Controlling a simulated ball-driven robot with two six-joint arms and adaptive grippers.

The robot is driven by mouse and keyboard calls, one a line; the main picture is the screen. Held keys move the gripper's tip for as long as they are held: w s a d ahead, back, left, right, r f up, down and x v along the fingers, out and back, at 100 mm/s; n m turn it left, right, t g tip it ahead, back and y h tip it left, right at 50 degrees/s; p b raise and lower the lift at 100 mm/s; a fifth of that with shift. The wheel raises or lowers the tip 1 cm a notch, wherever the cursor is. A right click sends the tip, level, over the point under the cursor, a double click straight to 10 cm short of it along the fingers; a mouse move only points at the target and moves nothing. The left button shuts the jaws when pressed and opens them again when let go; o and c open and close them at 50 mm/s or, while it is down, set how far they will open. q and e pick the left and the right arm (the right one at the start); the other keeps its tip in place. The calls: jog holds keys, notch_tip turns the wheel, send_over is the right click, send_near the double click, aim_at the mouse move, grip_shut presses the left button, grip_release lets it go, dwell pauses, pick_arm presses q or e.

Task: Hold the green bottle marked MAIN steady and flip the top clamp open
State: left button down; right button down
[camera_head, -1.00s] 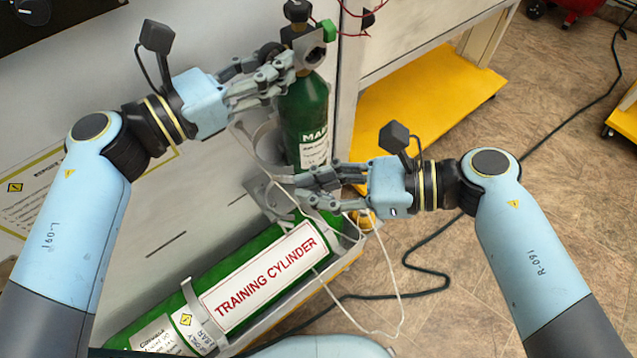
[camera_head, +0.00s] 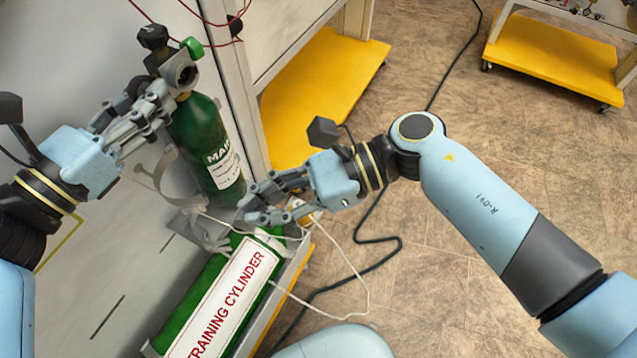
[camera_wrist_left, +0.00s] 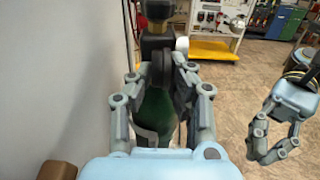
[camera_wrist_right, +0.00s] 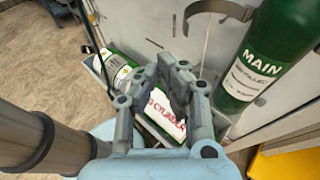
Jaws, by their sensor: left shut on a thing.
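The green bottle marked MAIN (camera_head: 208,150) stands upright by the wall, with a dark valve on top. It also shows in the left wrist view (camera_wrist_left: 155,108) and the right wrist view (camera_wrist_right: 268,62). My left gripper (camera_head: 165,97) is shut on the bottle's neck, just below the valve. A grey curved clamp band (camera_head: 172,180) stands out from the wall, left of the bottle. In the right wrist view the band (camera_wrist_right: 222,8) looks apart from the bottle, swung open. My right gripper (camera_head: 250,203) is open and empty, low in front of the bottle.
A green cylinder with a TRAINING CYLINDER label (camera_head: 228,300) lies below on a rack. A loose white cord (camera_head: 368,275) hangs by my right gripper. Yellow-shelved carts (camera_head: 320,95) stand behind. A black cable (camera_head: 385,238) crosses the floor.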

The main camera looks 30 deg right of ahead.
jog(key=s+v, duration=0.1)
jog(key=v, duration=0.7)
jog(key=shift+r, duration=0.2)
jog(key=shift+d, duration=0.1)
pick_arm(q)
jog(key=c, duration=1.2)
grip_release()
